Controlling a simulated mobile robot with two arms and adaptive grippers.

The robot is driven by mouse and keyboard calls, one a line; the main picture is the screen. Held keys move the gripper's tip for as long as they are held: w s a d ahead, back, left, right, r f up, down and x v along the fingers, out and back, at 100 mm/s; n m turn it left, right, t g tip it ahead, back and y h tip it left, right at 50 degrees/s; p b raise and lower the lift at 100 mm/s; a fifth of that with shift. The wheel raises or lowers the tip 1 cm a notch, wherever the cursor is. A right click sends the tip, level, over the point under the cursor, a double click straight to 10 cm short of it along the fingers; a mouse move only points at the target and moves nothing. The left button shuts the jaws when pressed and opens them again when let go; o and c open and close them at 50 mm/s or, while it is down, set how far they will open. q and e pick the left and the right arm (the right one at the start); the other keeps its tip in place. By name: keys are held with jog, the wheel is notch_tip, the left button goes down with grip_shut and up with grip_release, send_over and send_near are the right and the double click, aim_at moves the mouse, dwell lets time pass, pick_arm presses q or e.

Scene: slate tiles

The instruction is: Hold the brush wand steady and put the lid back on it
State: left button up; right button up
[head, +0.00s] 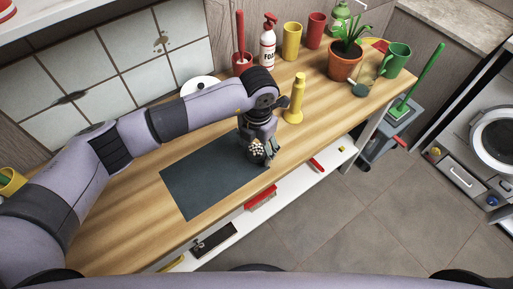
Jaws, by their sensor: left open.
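My left gripper (262,153) is over the right end of the dark mat (205,180), pointing down, with its fingers open. A small dark thing with pale dots (257,147) shows at the fingers; I cannot tell what it is or whether it touches them. A yellow upright piece with a narrow top and wide foot (294,103) stands on the wooden counter just right of the gripper. A red wand (240,38) stands upright in a red holder at the back. I cannot make out which piece is the lid. My right gripper is out of view.
A white pump bottle (268,45), yellow cup (291,42), red cup (315,32), potted plant (344,64) and green mug (396,60) line the back. A green wand (425,75) stands on the grey cart. A red brush (262,198) lies on the lower shelf.

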aim_at(256, 149)
pick_arm(q)
jog(key=shift+f, duration=0.6)
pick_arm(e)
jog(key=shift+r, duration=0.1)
pick_arm(q)
jog(key=shift+c, duration=0.3)
jog(key=c, duration=1.1)
jog(key=shift+o, duration=0.2)
jog(key=shift+r, duration=0.1)
notch_tip(256, 149, up, 20)
jog(key=b, duration=0.3)
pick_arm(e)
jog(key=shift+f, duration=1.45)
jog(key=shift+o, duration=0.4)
